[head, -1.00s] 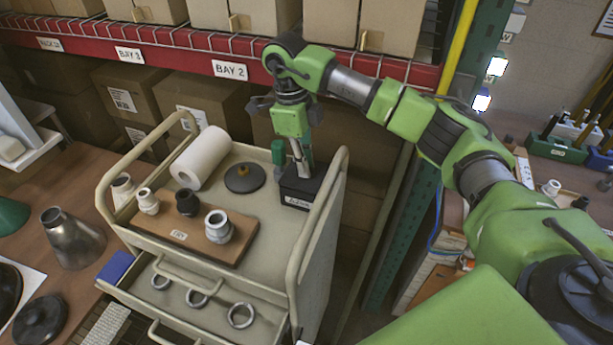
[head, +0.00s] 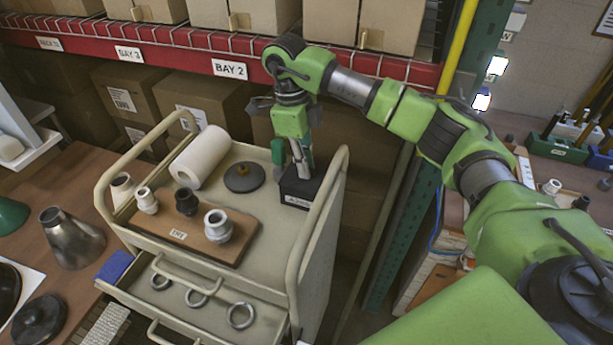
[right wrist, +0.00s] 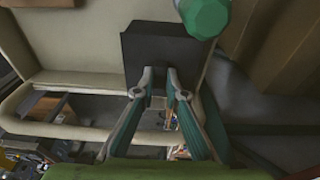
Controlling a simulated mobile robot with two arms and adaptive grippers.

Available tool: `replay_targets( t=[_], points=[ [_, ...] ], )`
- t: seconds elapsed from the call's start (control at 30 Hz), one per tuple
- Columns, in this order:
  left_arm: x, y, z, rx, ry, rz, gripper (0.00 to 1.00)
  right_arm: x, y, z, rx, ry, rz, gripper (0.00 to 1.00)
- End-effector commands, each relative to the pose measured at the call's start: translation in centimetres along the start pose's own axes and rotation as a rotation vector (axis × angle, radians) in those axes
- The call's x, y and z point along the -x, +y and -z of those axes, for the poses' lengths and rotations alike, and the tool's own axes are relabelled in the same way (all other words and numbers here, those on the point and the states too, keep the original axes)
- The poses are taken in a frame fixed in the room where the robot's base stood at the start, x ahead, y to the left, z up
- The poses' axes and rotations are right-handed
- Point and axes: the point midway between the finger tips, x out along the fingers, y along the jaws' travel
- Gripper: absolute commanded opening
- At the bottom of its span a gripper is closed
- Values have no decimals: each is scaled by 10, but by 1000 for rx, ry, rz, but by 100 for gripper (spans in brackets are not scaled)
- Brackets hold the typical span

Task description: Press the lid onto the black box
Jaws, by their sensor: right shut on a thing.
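The black box (head: 296,200) stands upright on the cart's top at its right rear corner, with a white label on its front. My right gripper (head: 303,172) points down onto it from above. In the right wrist view the flat black top (right wrist: 160,45) of the box, seemingly the lid, lies just beyond my fingertips (right wrist: 160,76). The fingers are close together at its near edge, shut on a small dark part of the lid. The seam between lid and box is hidden, so I cannot tell how the lid sits. My left gripper is not in view.
A green cylinder (right wrist: 205,14) stands close beside the box top; it also shows in the head view (head: 278,151). The cart rail (head: 318,215) runs right of the box. A dark disc (head: 244,177), a paper roll (head: 200,156) and a board of fittings (head: 178,236) lie left.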

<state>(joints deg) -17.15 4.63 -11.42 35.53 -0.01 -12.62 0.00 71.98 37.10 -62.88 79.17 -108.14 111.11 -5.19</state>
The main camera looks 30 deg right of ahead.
Motion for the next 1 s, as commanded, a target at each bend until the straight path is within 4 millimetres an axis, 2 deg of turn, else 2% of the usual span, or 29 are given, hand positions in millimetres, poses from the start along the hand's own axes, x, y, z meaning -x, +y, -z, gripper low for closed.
replay_targets(
  t=[0.93, 0.97, 1.0],
  points=[
    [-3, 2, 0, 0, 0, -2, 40, -5, 0, 0, 0, 1, -1, 0],
    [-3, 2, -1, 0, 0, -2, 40, -5, 0, 0, 0, 1, -1, 19],
    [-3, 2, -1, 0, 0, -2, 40, -5, 0, 0, 0, 1, -1, 30]
  ],
)
